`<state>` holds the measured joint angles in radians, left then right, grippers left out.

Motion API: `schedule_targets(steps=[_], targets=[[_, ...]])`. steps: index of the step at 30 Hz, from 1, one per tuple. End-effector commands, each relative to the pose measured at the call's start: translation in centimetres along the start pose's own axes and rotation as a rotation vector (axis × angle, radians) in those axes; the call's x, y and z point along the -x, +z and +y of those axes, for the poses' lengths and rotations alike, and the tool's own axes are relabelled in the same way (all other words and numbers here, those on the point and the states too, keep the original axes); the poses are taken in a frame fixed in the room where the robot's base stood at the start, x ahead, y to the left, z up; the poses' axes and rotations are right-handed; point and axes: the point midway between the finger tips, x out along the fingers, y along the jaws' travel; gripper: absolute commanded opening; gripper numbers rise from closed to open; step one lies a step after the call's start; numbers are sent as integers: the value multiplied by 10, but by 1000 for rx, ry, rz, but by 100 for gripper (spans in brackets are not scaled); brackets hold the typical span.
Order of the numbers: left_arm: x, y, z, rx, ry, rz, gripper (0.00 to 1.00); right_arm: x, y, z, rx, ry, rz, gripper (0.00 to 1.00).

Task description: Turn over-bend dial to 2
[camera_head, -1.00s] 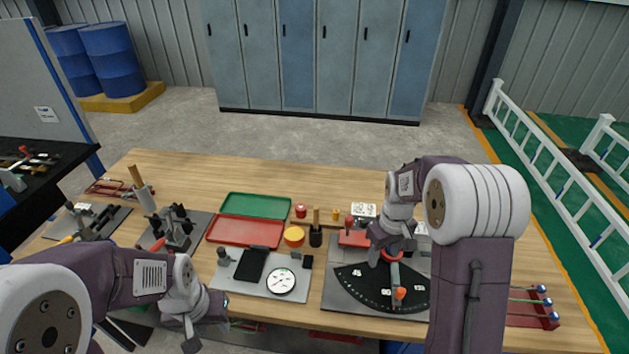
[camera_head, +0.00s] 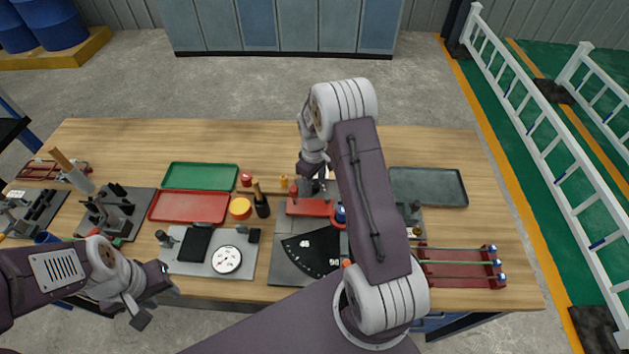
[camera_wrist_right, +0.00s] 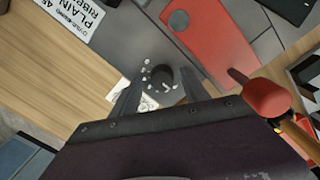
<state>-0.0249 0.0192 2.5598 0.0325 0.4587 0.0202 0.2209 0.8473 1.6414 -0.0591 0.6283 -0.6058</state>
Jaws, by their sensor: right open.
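The over-bend dial (camera_wrist_right: 162,76) is a small dark round knob with white marks around it, on a grey plate in the right wrist view. It cannot be made out in the head view, where my right arm covers that area. My right gripper (camera_wrist_right: 158,98) is open, with its fingers on either side of the dial's near side; I cannot tell whether they touch it. In the head view my right gripper (camera_head: 319,186) is behind the red block of the bender (camera_head: 290,262). My left gripper (camera_head: 152,294) hangs at the table's front left edge; its jaw opening is unclear.
The bender's red block (camera_wrist_right: 215,35) and a red-ended handle (camera_wrist_right: 262,98) are close to my right gripper. A white printed label (camera_wrist_right: 78,22) lies near. Red (camera_head: 190,206) and green trays (camera_head: 201,176) and a dial gauge (camera_head: 227,260) are to the left.

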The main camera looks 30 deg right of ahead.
Motion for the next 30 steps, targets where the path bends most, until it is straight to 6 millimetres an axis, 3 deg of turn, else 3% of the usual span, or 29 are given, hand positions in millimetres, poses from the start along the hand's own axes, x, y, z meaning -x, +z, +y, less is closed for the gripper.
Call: schedule_targets(steps=[10, 16, 30], targets=[[1, 0, 0, 0, 0, 0, 36, -8, 0, 0, -1, 0, 1, 53], [1, 0, 0, 0, 0, 0, 36, -8, 0, 0, -1, 1, 1, 0], [2, 0, 0, 0, 0, 0, 36, -7, -1, 0, -110, 2, -3, 0]])
